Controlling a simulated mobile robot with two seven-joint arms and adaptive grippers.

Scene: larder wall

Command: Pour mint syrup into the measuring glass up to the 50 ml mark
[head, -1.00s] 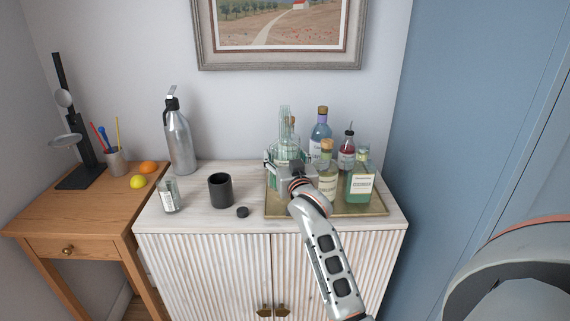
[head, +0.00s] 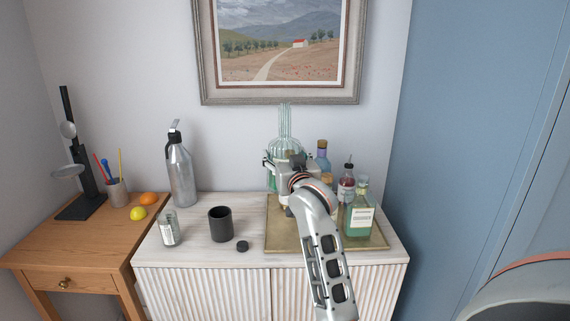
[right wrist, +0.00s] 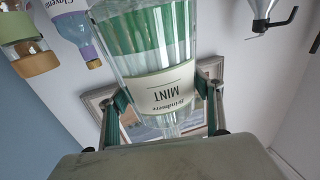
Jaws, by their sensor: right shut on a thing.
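My right gripper (head: 283,165) is shut on the mint syrup bottle (head: 284,135), a ribbed clear bottle with green liquid. It holds the bottle about upright above the back left of the brass tray (head: 280,242). In the right wrist view the bottle (right wrist: 165,85) fills the middle, its MINT label upside down, between the gripper's fingers (right wrist: 165,105). A small clear glass with white markings (head: 169,230), which looks like the measuring glass, stands at the left of the cabinet top. Its contents are too small to tell. My left gripper is not in view.
On the tray stand a blue bottle (head: 322,158), a red bottle with a pourer (head: 346,188) and a green labelled bottle (head: 359,220). A dark cup (head: 220,226), a small black cap (head: 242,246) and a metal siphon (head: 181,175) stand left of it.

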